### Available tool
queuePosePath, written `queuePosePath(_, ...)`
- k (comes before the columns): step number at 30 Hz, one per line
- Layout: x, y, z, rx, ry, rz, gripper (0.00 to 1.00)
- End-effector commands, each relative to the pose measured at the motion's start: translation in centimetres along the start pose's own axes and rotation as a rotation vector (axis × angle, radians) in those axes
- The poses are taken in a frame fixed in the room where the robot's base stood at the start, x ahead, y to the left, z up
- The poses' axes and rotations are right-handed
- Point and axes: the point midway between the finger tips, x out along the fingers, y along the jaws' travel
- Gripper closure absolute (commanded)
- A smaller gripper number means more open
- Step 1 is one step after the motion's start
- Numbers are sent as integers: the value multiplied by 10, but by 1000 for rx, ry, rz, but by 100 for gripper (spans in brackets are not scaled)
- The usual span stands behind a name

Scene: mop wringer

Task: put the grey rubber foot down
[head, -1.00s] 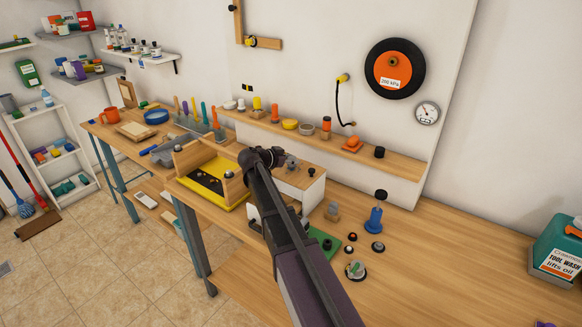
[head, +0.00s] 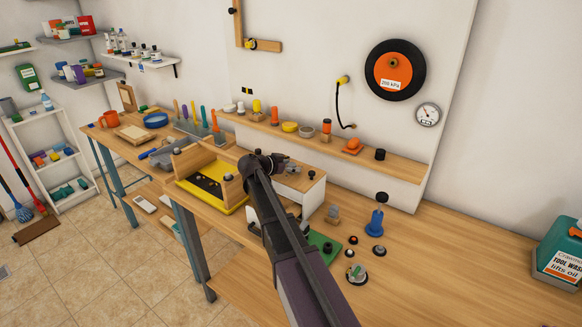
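My dark arm reaches up from the bottom of the head view to a joint in front of the wooden box with the white end. The fingers of my gripper do not show; they seem hidden behind the arm. I cannot make out the grey rubber foot for certain, nor whether it is held. Small dark round parts (head: 379,250) lie on the workbench (head: 450,262) right of the arm. A green plate (head: 325,247) lies partly hidden behind the arm.
A yellow tray (head: 207,187) stands left of the arm. A blue stand with a black knob (head: 376,221) and a small clear-topped dish (head: 356,274) stand to the right. A teal can (head: 560,250) is at the far right. The bench between is mostly clear.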

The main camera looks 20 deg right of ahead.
Motion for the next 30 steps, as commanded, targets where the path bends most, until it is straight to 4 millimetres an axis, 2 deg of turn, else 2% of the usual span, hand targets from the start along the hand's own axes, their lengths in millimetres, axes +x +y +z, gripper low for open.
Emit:
queuePosePath(14, -2, 0, 0, 0, 0, 0, 21)
queuePosePath(23, -34, 1, 2, 0, 0, -1, 21)
queuePosePath(30, -75, 1, 4, -1, 0, -3, 21)
